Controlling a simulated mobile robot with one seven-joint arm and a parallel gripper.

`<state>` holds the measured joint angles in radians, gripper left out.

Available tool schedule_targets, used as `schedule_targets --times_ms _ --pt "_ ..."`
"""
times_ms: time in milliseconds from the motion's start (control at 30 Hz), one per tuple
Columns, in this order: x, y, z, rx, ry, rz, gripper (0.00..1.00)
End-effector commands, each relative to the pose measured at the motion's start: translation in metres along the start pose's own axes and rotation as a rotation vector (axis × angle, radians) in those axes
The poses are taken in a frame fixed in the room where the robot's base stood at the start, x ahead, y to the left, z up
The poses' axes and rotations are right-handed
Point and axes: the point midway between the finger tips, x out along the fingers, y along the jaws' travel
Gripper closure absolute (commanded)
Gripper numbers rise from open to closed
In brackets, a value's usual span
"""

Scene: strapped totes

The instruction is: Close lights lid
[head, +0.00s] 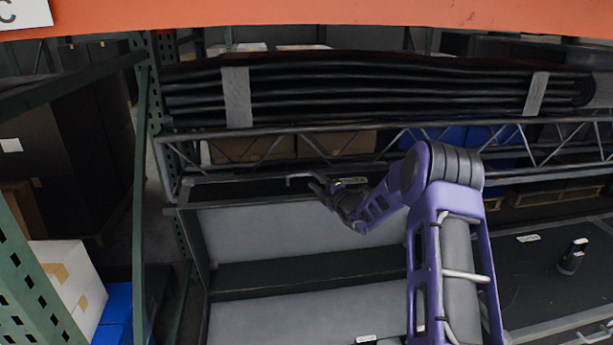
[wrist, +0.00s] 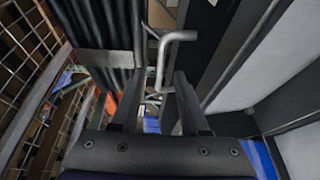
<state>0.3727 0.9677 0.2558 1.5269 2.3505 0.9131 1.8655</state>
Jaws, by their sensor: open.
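The lid (head: 300,231) stands raised on a dark-framed tote, with its pale grey inner panel facing the head camera. A bent metal handle (head: 300,178) projects at its upper edge. In the wrist view the handle (wrist: 178,36) is a pale bent bar whose lower end shows between my fingertips. My gripper (head: 324,190) is at the lid's top edge, just right of the handle. In the wrist view my gripper (wrist: 158,88) is open, with a finger on either side of the bar. I cannot tell whether either finger touches it. No lettering naming the tote is readable.
A metal truss (head: 400,130) runs behind the lid, below strapped black rolls (head: 390,95). A green rack post (head: 150,140) stands at left. A closed dark surface (head: 530,285) with a small black object (head: 572,256) lies at right. White boxes (head: 70,280) are lower left.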

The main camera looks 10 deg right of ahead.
Motion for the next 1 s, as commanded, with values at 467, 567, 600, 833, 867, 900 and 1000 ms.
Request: schedule_targets --times_ms 467,567,600,833,867,900,1000 --pt "0.051 0.000 0.000 -0.001 0.000 0.000 0.55" --pt "0.052 0.000 0.000 -0.001 0.000 -0.001 0.55" --pt "0.052 0.000 0.000 -0.001 0.000 -0.001 0.55" --pt "0.051 0.000 0.000 -0.001 0.000 -0.001 0.72" --pt "0.051 0.000 0.000 -0.001 0.000 -0.001 0.77" --pt "0.051 0.000 0.000 -0.001 0.000 -0.001 0.84" --pt "0.051 0.000 0.000 -0.001 0.000 -0.001 1.00"
